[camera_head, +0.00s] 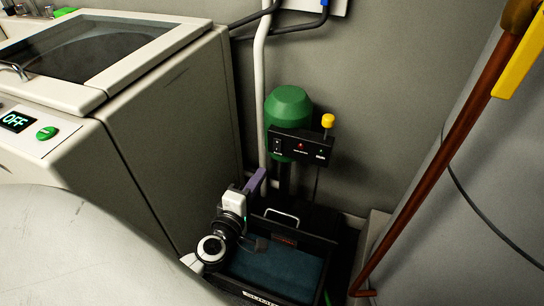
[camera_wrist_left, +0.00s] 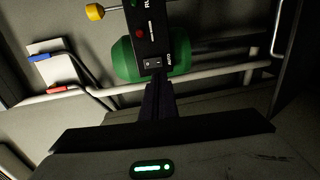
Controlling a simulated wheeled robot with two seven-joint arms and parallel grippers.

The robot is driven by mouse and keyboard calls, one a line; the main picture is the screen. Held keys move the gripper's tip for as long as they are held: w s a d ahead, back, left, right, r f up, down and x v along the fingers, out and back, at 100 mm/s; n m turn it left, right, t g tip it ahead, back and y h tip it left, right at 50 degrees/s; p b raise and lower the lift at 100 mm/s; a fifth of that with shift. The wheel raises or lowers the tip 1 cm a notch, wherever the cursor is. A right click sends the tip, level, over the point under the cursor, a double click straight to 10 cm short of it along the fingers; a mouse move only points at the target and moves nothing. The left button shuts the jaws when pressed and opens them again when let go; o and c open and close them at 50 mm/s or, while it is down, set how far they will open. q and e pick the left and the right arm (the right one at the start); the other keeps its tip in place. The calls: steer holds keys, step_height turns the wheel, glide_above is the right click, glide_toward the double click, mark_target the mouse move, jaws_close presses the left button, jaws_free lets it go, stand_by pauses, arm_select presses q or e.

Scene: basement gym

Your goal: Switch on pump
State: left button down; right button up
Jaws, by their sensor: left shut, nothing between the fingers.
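The pump has a green domed motor (camera_head: 288,108) and a black control box (camera_head: 312,149) with a small switch (camera_head: 277,147) at its left end and a red light (camera_head: 300,146). My left gripper (camera_head: 262,174) is shut and empty, with purple fingers just below and left of the switch end of the box. In the left wrist view the box (camera_wrist_left: 152,28) appears turned over, and the shut fingers (camera_wrist_left: 158,84) point at its rocker switch (camera_wrist_left: 152,65). I cannot tell whether the tips touch it. My right gripper is not in view.
A yellow float knob (camera_head: 327,120) stands on a rod beside the box. Below is a black sump (camera_head: 335,240) with dark water. A white pipe (camera_head: 260,90) runs behind my left gripper. A washer-like machine (camera_head: 175,130) is at left, a rusty pipe (camera_head: 435,165) at right.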

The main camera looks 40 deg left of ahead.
mark_target(277, 150)
arm_select(q)
steer(key=b+x, duration=0.1)
steer(key=x, duration=0.8)
steer(key=shift+w+f, duration=0.15)
steer(key=shift+w, duration=0.25)
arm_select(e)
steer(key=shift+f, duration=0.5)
arm_select(q)
steer(key=shift+a, duration=0.1)
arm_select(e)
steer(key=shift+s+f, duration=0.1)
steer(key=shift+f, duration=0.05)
